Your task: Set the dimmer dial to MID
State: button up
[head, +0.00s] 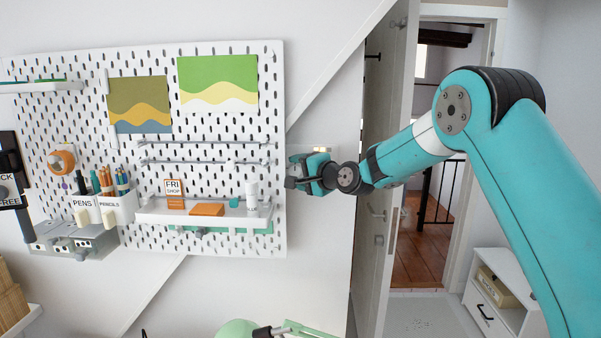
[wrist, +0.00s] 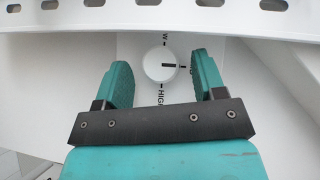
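The dimmer dial (wrist: 151,61) is a round white knob on a white plate in the wrist view. Its dark pointer line points right, in line with a tick there. The label beside that tick is mostly hidden by the right finger. A "W" shows above the dial and "HIGH" below it. My gripper (wrist: 160,62) is open, with one teal finger on each side of the dial and a gap on both sides. In the head view my gripper (head: 302,172) is at the wall right of the pegboard; the dial cannot be made out there.
A white perforated pegboard (head: 215,140) with pictures, pen cups and a shelf (head: 185,212) is left of my gripper. A door (head: 385,120) stands open to the right. A white cabinet (head: 505,300) is low on the right. A green lamp (head: 237,328) is below.

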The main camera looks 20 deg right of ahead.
jog(key=b+v, duration=0.8)
jog(key=v, duration=0.9)
jog(key=shift+s+d, duration=0.15)
jog(key=shift+s, duration=0.05)
jog(key=s+a+f+n+g+b, duration=0.2)
jog(key=s+a+f+n+g, duration=0.6)
jog(key=s+a, duration=0.45)
jog(key=s+f+n+g+h, duration=0.1)
jog(key=s+f+n+g, duration=0.1)
jog(key=s, duration=0.5)
jog(key=s+f+n+g+h, duration=0.1)
jog(key=s+f+n+g, duration=0.1)
jog(key=s+f+n, duration=0.2)
jog(key=s+f+n+g+h+b, duration=0.1)
jog(key=s+f+n+g, duration=0.1)
jog(key=s, duration=0.8)
jog(key=shift+f+n+g, duration=0.4)
jog(key=shift+f+n, duration=0.25)
jog(key=shift+n, duration=0.45)
